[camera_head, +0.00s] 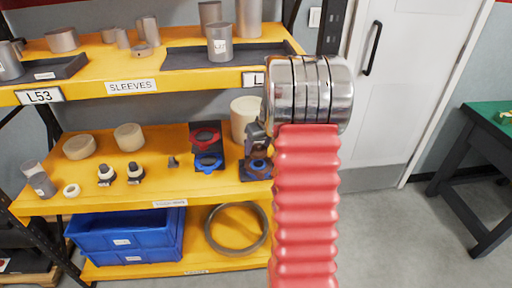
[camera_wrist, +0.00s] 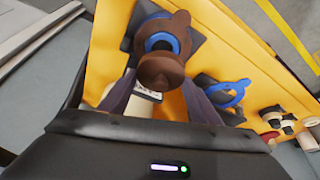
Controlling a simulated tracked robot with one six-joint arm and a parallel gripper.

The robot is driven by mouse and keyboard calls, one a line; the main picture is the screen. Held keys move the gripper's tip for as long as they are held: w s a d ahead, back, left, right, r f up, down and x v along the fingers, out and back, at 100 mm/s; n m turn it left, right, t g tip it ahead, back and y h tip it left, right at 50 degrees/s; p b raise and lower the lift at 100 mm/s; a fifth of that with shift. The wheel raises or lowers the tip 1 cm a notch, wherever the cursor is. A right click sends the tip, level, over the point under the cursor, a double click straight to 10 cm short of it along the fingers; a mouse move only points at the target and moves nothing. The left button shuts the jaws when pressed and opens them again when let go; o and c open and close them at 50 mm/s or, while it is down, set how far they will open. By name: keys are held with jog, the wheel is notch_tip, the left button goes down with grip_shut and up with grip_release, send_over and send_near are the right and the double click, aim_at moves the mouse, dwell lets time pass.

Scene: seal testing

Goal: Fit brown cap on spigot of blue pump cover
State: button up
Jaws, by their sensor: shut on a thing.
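My gripper (camera_wrist: 160,88) is shut on a brown round cap (camera_wrist: 162,72), which sits between the two fingers in the wrist view. Directly behind the cap is a blue ring-shaped part (camera_wrist: 160,41) with brown around it, over a dark plate (camera_wrist: 189,42). The cap hides its middle, so I cannot tell whether cap and spigot touch. In the head view my gripper (camera_head: 257,138) is just above a blue part (camera_head: 257,166) on a dark plate, largely hidden by my arm. Another blue cover (camera_head: 208,161) lies to its left; it also shows in the wrist view (camera_wrist: 235,92).
A red cover (camera_head: 205,138) lies behind the left blue cover. A cream cylinder (camera_head: 243,116) stands close behind my gripper. Small black-and-white fittings (camera_head: 135,172) stand farther left on the yellow shelf (camera_head: 190,190). The upper shelf (camera_head: 140,74) with metal sleeves overhangs behind.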

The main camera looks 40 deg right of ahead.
aim_at(260, 151)
dwell(0.4)
jog(key=shift+f, duration=2.1)
jog(key=shift+s+f, duration=0.1)
jog(key=shift+f, duration=0.65)
dwell(0.3)
jog(key=o, duration=1.1)
